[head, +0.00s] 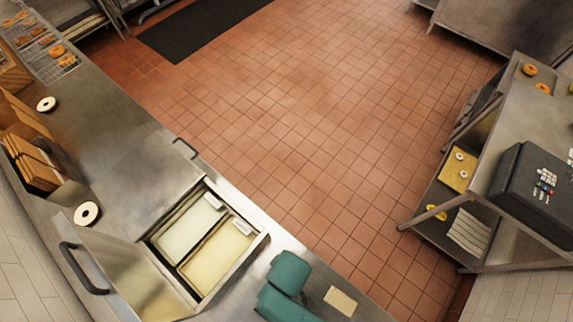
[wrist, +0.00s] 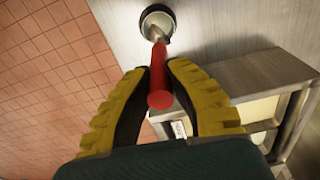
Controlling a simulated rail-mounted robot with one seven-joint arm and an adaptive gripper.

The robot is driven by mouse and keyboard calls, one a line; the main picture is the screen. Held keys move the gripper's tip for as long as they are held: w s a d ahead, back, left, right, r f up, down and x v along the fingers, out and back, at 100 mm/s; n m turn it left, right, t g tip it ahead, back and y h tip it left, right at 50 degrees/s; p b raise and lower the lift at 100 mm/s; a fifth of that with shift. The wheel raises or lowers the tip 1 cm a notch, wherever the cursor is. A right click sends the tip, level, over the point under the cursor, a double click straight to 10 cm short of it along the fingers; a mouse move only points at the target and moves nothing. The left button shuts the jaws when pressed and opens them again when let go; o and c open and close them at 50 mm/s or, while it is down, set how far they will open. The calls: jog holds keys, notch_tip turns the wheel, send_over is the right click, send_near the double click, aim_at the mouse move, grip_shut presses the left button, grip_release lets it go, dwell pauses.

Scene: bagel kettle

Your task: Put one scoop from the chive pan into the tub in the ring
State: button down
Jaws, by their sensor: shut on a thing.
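In the wrist view my gripper (wrist: 160,82) has its yellow fingers closed on the red handle (wrist: 160,75) of a scoop. Its metal neck points away toward a round, dark-rimmed shape (wrist: 157,20) with a pale inside, on or over the steel counter. I cannot tell whether this is the scoop's bowl or the tub in its ring. In the head view two pans sit in the open well, one pale whitish-green (head: 190,229) and one pale yellow (head: 217,258). Their labels are too small to read. The gripper and scoop do not show there.
The well's raised lid (head: 110,262) stands at its left side. A beige block (head: 340,300) lies beside my teal arm. A side table (head: 520,110) stands right, across open tiled floor.

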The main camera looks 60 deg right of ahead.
jog(key=shift+r, duration=2.05)
jog(key=shift+w, duration=0.15)
